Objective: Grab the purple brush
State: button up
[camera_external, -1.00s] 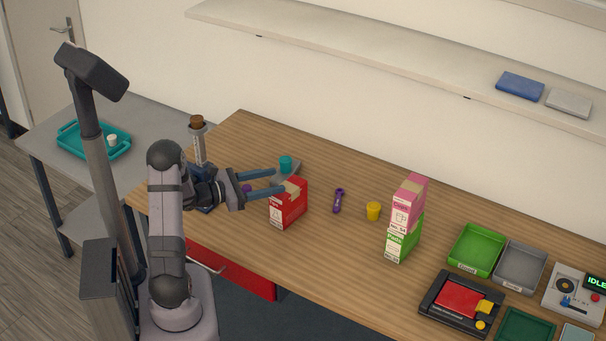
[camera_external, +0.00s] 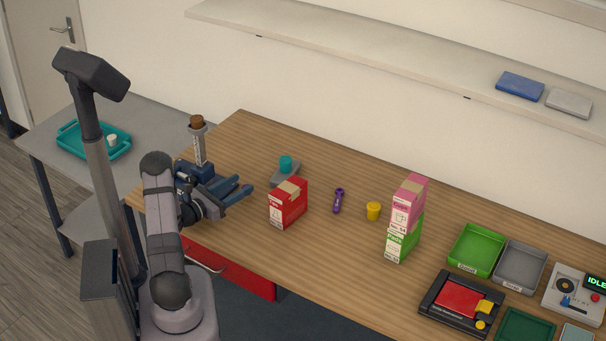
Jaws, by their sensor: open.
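A slim purple item (camera_external: 338,201), which looks like the purple brush, is on the wooden table between the red box and the yellow cup. Its fine detail is too small to make out. My gripper (camera_external: 244,184) is open over the table's left part, left of the red box and well apart from the purple item. I see nothing held between its fingers.
A red box (camera_external: 288,205) stands between my gripper and the purple item. A grey block with a teal top (camera_external: 286,168) is behind it. A yellow cup (camera_external: 373,211) and stacked pink (camera_external: 408,205) and green (camera_external: 402,242) boxes stand right.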

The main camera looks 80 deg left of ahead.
aim_at(255, 194)
notch_tip(255, 194, down, 2)
jog(key=shift+f, duration=0.25)
jog(key=shift+w+a+r+p, duration=0.2)
jog(key=shift+w+a+p, duration=0.15)
jog(key=shift+w, duration=0.2)
jog(key=shift+w+a+f, duration=0.1)
jog(key=shift+w+a, duration=0.2)
jog(key=shift+w, duration=0.25)
jog(key=shift+p+x, duration=0.85)
jog(key=shift+x, duration=1.65)
jog(key=shift+c, duration=0.2)
jog(key=c, duration=1.1)
